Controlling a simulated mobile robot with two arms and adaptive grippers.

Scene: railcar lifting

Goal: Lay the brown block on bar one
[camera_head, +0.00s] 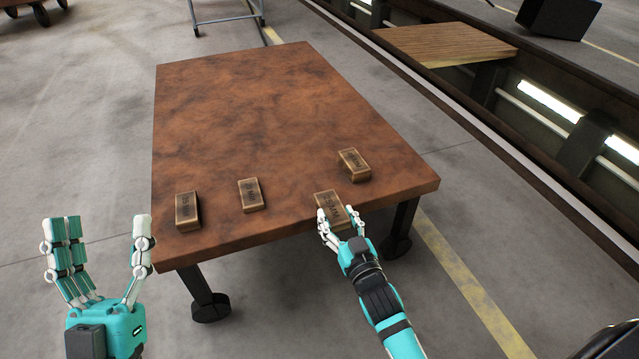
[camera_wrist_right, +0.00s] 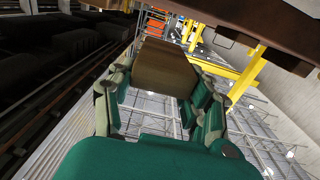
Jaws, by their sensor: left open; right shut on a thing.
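My right gripper (camera_head: 332,222) is shut on a brown block (camera_head: 330,204) at the table's front edge. The block also shows between the fingers in the right wrist view (camera_wrist_right: 163,68). I cannot tell whether it touches the tabletop. Three similar brass-brown bars lie apart on the table: a left bar (camera_head: 187,210), a middle bar (camera_head: 251,195) and a right bar (camera_head: 353,164), just behind the held block. Their dark lettering is too small to read, so I cannot tell which is bar one. My left gripper (camera_head: 100,235) is open and empty, left of the table.
The reddish-brown table (camera_head: 270,110) is bare across its middle and back. A wooden board (camera_head: 445,43) lies beyond it at the right, by a lit pit. A metal-framed cart (camera_head: 228,18) stands behind. Grey floor is open at the left.

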